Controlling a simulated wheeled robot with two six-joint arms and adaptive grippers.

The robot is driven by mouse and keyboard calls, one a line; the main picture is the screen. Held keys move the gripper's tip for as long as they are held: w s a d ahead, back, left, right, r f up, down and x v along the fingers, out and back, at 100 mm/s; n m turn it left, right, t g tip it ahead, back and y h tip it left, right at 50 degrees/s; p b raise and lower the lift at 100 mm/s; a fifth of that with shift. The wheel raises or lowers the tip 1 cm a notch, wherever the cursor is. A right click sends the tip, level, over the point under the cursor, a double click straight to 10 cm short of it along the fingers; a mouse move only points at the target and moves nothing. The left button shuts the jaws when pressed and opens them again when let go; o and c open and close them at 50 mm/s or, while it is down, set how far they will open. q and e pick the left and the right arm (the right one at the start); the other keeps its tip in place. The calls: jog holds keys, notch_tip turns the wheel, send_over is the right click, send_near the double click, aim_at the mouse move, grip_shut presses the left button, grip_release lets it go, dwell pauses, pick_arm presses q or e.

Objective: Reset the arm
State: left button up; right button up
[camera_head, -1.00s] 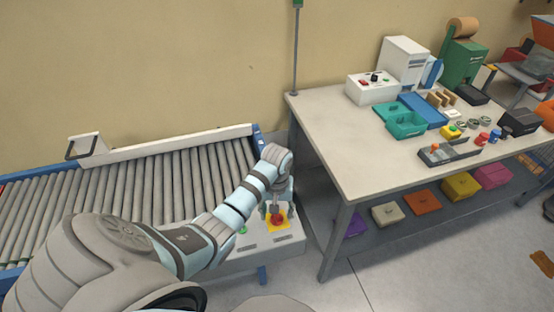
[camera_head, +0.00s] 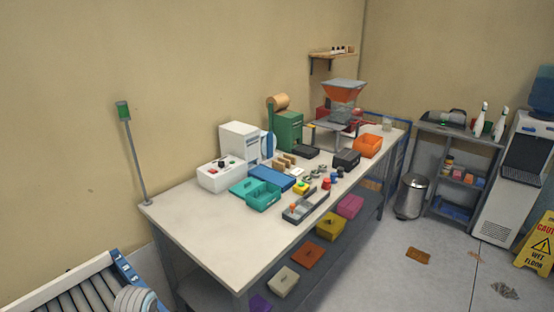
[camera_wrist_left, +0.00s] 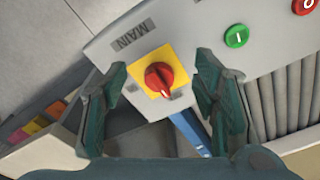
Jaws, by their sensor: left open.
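In the left wrist view my left gripper (camera_wrist_left: 160,108) is open, its two dark green fingers spread apart. Between and just beyond the fingertips is a red rotary knob (camera_wrist_left: 159,77) on a yellow square plate (camera_wrist_left: 172,54), labelled MAIN, on a light grey control panel (camera_wrist_left: 110,42). The fingers do not appear to touch the knob. A round green button (camera_wrist_left: 236,36) and a red button (camera_wrist_left: 304,5) are on the same panel. In the head view only part of my left arm shows at the bottom left. My right gripper is in neither view.
A roller conveyor (camera_head: 62,293) is at the lower left.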

pick_arm(q)
jog(key=s+d+r+m+t, duration=0.1)
jog(key=s+d+m+t, duration=0.15)
jog(key=s, duration=0.65)
jog(key=s+d+r+m+t, duration=0.1)
jog(key=s+d+m, duration=0.3)
jog(key=s, duration=0.5)
notch_tip(320, 180, down, 22)
jog(key=a+g+b, duration=0.2)
jog(key=b, duration=0.1)
jog(key=s+f+n+b, duration=0.1)
jog(key=s+f+b, duration=0.2)
jog(key=s+f, duration=1.2)
jog(key=shift+s+a+f+g, duration=0.2)
jog(key=shift+a+f+g, duration=0.25)
jog(key=shift+f, duration=0.35)
